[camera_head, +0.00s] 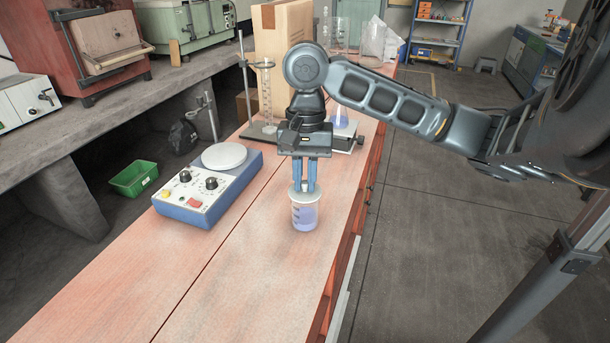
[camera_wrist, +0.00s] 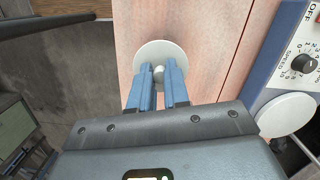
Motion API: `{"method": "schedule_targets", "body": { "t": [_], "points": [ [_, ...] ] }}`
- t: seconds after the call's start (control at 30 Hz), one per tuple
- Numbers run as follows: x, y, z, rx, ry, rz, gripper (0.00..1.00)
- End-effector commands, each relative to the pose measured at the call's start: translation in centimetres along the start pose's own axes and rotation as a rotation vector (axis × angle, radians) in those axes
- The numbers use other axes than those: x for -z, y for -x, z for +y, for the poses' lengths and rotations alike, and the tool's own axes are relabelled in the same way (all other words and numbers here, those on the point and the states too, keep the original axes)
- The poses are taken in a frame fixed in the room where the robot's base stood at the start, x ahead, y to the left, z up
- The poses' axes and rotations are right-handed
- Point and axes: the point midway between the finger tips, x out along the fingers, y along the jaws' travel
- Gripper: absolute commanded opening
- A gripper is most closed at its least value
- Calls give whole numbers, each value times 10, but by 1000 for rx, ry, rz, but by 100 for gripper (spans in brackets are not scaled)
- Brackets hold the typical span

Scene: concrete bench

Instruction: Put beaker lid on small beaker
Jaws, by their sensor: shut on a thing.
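The small beaker (camera_head: 305,214) stands upright on the bench in the head view, with bluish liquid in it. The pale beaker lid (camera_head: 295,197) is at the top of the beaker, over its mouth; whether it is fully seated I cannot tell. In the wrist view the lid (camera_wrist: 153,55) is a whitish disc with a small round knob and covers the beaker below. My gripper (camera_head: 305,189) points straight down above the beaker, its blue fingers shut on the lid's knob. The fingertips also show at the knob in the wrist view (camera_wrist: 160,74).
A blue stirrer hotplate (camera_head: 208,185) with a round white plate stands left of the beaker. Behind my gripper are a stand with glassware (camera_head: 264,90) and a cardboard box (camera_head: 285,40). The near bench top (camera_head: 200,285) is clear; its right edge is close to the beaker.

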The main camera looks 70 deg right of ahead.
Motion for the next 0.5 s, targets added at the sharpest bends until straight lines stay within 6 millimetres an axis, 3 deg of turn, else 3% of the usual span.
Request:
{"method": "schedule_targets", "body": {
  "t": [0.5],
  "points": [
    [1, -5, 0, -1, 0, 0, 0]
  ]
}}
